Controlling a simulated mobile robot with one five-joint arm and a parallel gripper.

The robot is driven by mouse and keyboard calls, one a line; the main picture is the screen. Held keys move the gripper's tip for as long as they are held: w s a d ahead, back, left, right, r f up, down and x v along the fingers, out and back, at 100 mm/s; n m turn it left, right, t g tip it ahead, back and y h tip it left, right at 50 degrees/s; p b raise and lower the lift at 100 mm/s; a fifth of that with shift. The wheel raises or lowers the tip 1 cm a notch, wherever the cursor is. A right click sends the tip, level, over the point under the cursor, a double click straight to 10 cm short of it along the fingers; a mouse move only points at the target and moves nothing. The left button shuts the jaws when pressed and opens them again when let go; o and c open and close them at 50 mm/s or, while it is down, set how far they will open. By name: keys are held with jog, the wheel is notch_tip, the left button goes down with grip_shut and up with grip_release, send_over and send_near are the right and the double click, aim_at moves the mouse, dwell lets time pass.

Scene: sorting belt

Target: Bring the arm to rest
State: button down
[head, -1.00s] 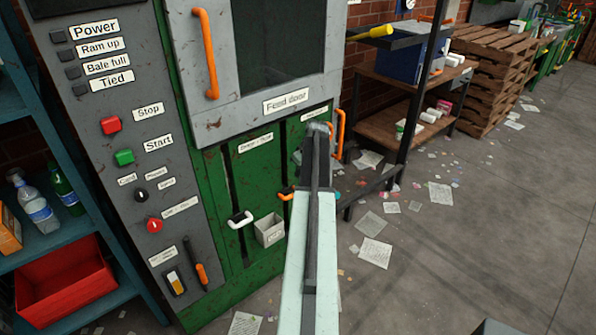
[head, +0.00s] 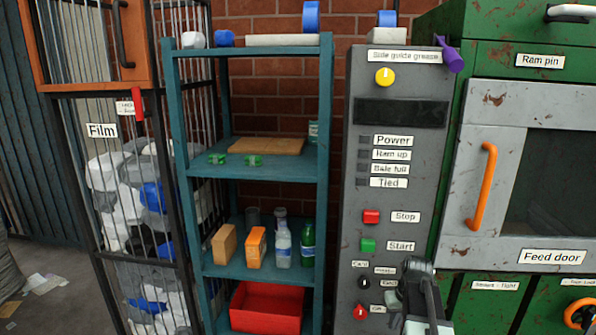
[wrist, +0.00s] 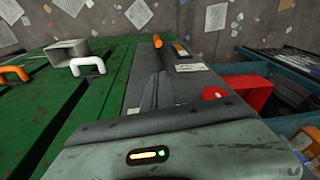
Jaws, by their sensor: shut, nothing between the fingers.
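My gripper (wrist: 157,82) shows in the wrist view as two dark fingers, closed together with nothing between them. It points along the baler's grey control panel (wrist: 128,97), but I cannot tell whether it touches it. In the head view, part of my arm stands low in front of the grey control panel (head: 397,130), beside the Start button (head: 368,245). The fingertips are hard to make out there.
The green baler with its feed door (head: 497,100) stands to the right. A teal shelf (head: 325,190) holds bottles, boxes and a red bin (head: 266,308). A film cage (head: 101,130) stands at the left. Papers litter the floor.

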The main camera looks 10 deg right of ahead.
jog(key=s+a+r+g+p, duration=0.1)
jog(key=s+a, duration=0.2)
jog(key=a, duration=1)
jog(key=s+a+r+n+p, duration=0.1)
jog(key=s+a+r+p, duration=0.1)
jog(key=a, duration=1.1)
jog(key=shift+s+a+r+g+h, duration=0.15)
jog(key=shift+s+r+g+h, duration=0.2)
jog(key=shift+s, duration=0.2)
